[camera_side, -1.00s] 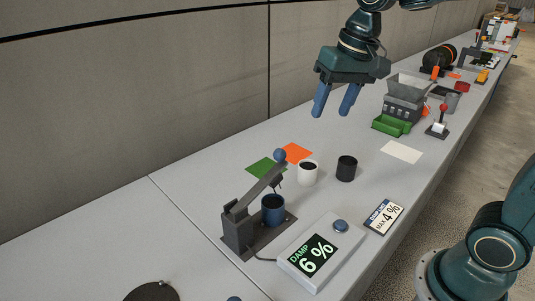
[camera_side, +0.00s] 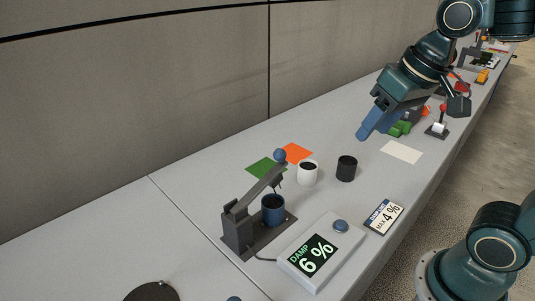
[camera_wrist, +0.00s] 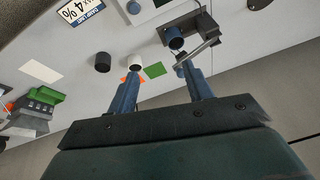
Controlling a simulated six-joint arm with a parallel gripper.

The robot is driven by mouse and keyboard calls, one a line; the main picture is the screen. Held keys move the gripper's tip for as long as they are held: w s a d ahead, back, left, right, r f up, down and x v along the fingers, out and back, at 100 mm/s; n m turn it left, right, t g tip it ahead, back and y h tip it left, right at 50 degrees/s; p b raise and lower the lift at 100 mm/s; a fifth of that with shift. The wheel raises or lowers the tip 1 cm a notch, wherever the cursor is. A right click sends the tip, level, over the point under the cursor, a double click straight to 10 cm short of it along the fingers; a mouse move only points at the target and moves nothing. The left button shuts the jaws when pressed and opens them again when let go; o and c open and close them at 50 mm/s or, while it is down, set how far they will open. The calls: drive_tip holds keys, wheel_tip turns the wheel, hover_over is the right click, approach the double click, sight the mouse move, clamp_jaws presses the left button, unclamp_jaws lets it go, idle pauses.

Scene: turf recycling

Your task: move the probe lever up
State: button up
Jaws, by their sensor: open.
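The probe lever (camera_side: 256,190) is a grey arm with a blue ball knob (camera_side: 279,156). It slants from its dark stand (camera_side: 238,236) up toward the knob, over a blue cup (camera_side: 273,212). A thin probe hangs by the cup; its depth is unclear. The lever also shows in the wrist view (camera_wrist: 205,45), just beyond my right finger's tip. The meter (camera_side: 305,262) reads DAMP 6 %. My gripper (camera_side: 365,132) is open and empty, with blue fingers, above the table to the right of the lever and apart from it. Both fingers show in the wrist view (camera_wrist: 160,76).
A white cup (camera_side: 308,174) and a black cup (camera_side: 347,168) stand between the lever and my gripper. Green (camera_side: 262,168) and orange (camera_side: 297,153) sheets lie behind. A MAX 4 % card (camera_side: 384,217) lies at the right. The table left of the lever is mostly clear.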

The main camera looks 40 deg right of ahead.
drive_tip(key=shift+n+t, duration=0.4)
drive_tip(key=shift+n, duration=0.1)
drive_tip(key=shift+s+d+f, duration=0.1)
drive_tip(key=shift+s+f, duration=0.2)
drive_tip(key=shift+s, duration=0.4)
drive_tip(key=shift+s+a+f, duration=0.1)
drive_tip(key=shift+s+f, duration=0.2)
drive_tip(key=shift+s, duration=0.35)
drive_tip(key=shift+s+d+f, duration=0.1)
drive_tip(key=shift+s+f, duration=0.2)
drive_tip(key=shift+s, duration=0.4)
drive_tip(key=c, duration=0.6)
drive_tip(key=shift+w+r, duration=0.1)
drive_tip(key=shift+w, duration=0.1)
drive_tip(key=c, duration=0.3)
drive_tip(key=shift+w+r, duration=0.1)
drive_tip(key=shift+w, duration=0.2)
clamp_jaws()
drive_tip(key=w+d+f+m+g+y, duration=0.1)
drive_tip(key=w+m, duration=0.3)
drive_tip(key=w, duration=0.4)
drive_tip(key=w+d+f+m+g+y, duration=0.1)
drive_tip(key=w+d+f+m, duration=0.2)
drive_tip(key=w, duration=0.5)
drive_tip(key=w+d+f+m+g+y, duration=0.2)
drive_tip(key=w+m, duration=0.4)
drive_tip(key=w, duration=0.3)
drive_tip(key=shift+d+f+m, duration=0.4)
drive_tip(key=shift+d+f, duration=0.1)
drive_tip(key=shift+d, duration=0.3)
